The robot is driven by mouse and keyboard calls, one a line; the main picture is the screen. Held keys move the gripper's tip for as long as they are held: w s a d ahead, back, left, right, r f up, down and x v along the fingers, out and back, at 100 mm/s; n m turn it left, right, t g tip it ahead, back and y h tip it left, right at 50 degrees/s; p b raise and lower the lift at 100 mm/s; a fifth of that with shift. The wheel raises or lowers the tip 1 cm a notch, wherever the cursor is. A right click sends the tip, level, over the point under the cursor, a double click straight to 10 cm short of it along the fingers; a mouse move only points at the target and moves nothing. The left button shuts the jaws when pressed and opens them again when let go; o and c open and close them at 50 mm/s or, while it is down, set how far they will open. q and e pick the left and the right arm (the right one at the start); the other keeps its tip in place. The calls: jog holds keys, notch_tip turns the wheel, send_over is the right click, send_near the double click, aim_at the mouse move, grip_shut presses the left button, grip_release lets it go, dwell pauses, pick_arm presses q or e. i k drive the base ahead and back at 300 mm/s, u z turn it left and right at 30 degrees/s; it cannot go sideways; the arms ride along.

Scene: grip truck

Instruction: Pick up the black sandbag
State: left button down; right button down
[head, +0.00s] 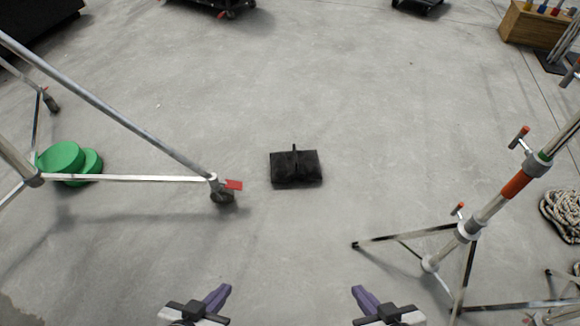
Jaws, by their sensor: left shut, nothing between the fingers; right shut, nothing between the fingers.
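The black sandbag (296,170) lies on the grey concrete floor near the middle of the head view. It has two filled halves and a short handle strap standing up at its top edge. My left gripper (222,292) is at the bottom of the view, below and left of the sandbag, shut and empty. My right gripper (360,294) is at the bottom, below and right of the sandbag, shut and empty. Both grippers are well apart from the sandbag.
A wheeled metal stand (130,178) is left of the sandbag, its red-tabbed caster close by. Green discs (62,160) lie behind it. A tripod stand (468,232) spreads its legs at right, near coiled rope (562,212). A wooden crate (532,24) stands far right. Floor around the sandbag is clear.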

aim_at(304, 165)
jog(key=u, duration=3.7)
jog(key=k, duration=0.5)
jog(key=z, duration=2.9)
jog(key=i, duration=2.05)
jog(key=u, duration=0.05)
